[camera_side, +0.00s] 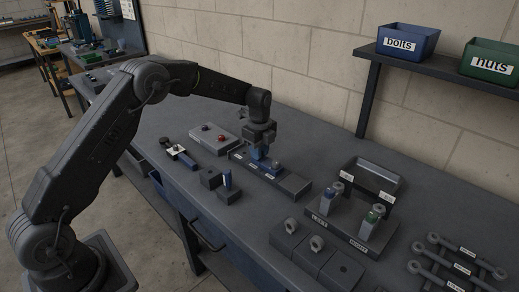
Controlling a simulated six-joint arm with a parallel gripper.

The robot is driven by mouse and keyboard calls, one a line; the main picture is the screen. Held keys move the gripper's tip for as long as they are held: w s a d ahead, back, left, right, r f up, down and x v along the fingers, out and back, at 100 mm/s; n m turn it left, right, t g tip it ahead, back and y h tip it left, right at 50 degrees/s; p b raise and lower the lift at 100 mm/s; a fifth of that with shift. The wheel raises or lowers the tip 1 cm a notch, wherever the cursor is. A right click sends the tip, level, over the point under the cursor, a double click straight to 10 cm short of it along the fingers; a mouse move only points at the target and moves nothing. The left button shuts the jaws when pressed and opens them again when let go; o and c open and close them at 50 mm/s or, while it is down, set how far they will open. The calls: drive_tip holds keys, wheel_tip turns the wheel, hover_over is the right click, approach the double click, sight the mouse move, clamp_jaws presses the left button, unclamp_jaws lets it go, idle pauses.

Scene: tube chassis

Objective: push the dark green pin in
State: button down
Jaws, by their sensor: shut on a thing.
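My gripper (261,141) points down over a long dark block (292,184) in the middle of the bench. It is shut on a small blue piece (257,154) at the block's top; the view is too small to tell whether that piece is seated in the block. A second blue piece with a grey top (277,168) stands beside it on the same block.
Dark blocks with rings (317,243) and labelled bars (459,262) lie right. The bolts bin (407,41) and nuts bin (489,61) sit on a shelf.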

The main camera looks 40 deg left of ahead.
drive_tip(key=c, duration=0.9)
unclamp_jaws()
wheel_tip(320, 180, up, 14)
